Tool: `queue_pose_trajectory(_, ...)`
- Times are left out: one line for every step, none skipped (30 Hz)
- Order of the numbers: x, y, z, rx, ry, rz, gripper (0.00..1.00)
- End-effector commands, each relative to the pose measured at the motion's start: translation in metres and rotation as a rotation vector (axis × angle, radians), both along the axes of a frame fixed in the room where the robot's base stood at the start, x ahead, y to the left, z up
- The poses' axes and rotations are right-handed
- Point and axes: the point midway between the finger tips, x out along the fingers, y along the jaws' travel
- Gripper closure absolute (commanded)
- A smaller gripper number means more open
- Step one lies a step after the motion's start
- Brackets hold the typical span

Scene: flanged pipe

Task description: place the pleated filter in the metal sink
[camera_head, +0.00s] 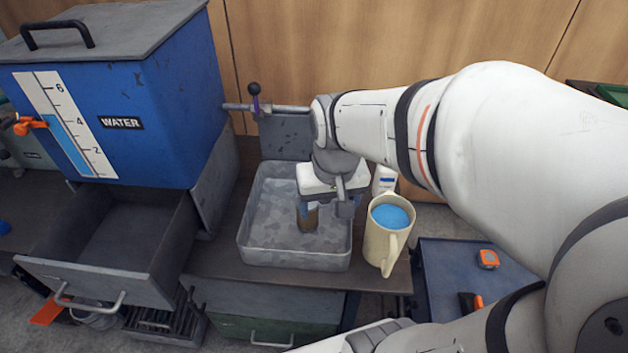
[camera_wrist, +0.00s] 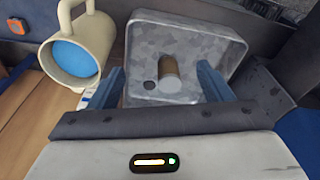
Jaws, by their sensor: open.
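The pleated filter (camera_head: 309,221) is a small brown cylinder inside the metal sink (camera_head: 258,252), a grey mottled rectangular basin. In the wrist view the filter (camera_wrist: 170,72) stands in the sink (camera_wrist: 226,38) near a dark round hole in its floor. My gripper (camera_head: 325,207) is over the sink, pointing down. In the wrist view its blue fingers are wide apart, with the filter showing in the gap, clear of both fingers. My gripper (camera_wrist: 160,69) is open and empty. A finger hides part of the filter in the head view.
A cream mug (camera_head: 376,244) with blue contents stands right of the sink, close to my arm. A blue water tank (camera_head: 150,150) and an open drawer (camera_head: 110,265) are at the left. A tap lever (camera_head: 254,100) is behind the sink. A blue tray (camera_head: 445,275) is at the lower right.

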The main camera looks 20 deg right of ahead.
Motion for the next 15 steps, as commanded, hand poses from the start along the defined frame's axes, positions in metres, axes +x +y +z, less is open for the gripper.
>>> queue_pose_trajectory(-0.009, 0.0, 0.002, -0.004, -0.01, 0.027, 0.28)
queue_pose_trajectory(-0.013, 0.0, 0.002, -0.006, -0.014, 0.043, 0.28)
queue_pose_trajectory(-0.018, 0.0, 0.003, -0.01, -0.018, 0.062, 0.28)
queue_pose_trajectory(-0.021, 0.006, 0.003, -0.011, -0.02, 0.075, 0.28)
queue_pose_trajectory(-0.024, 0.008, 0.003, -0.012, -0.023, 0.085, 0.28)
queue_pose_trajectory(-0.026, 0.008, 0.003, -0.014, -0.025, 0.096, 0.28)
queue_pose_trajectory(-0.028, 0.009, 0.003, -0.015, -0.025, 0.102, 0.28)
queue_pose_trajectory(-0.029, 0.008, 0.003, -0.015, -0.026, 0.106, 0.28)
queue_pose_trajectory(-0.029, 0.008, 0.003, -0.016, -0.026, 0.109, 0.28)
queue_pose_trajectory(-0.03, 0.008, 0.003, -0.016, -0.026, 0.11, 0.28)
queue_pose_trajectory(-0.03, 0.008, 0.003, -0.016, -0.026, 0.111, 0.28)
queue_pose_trajectory(-0.03, 0.008, 0.003, -0.016, -0.026, 0.111, 0.28)
queue_pose_trajectory(-0.03, 0.008, 0.003, -0.016, -0.026, 0.111, 0.28)
queue_pose_trajectory(-0.03, 0.008, 0.003, -0.016, -0.026, 0.11, 0.28)
queue_pose_trajectory(-0.029, 0.008, 0.003, -0.016, -0.026, 0.11, 0.28)
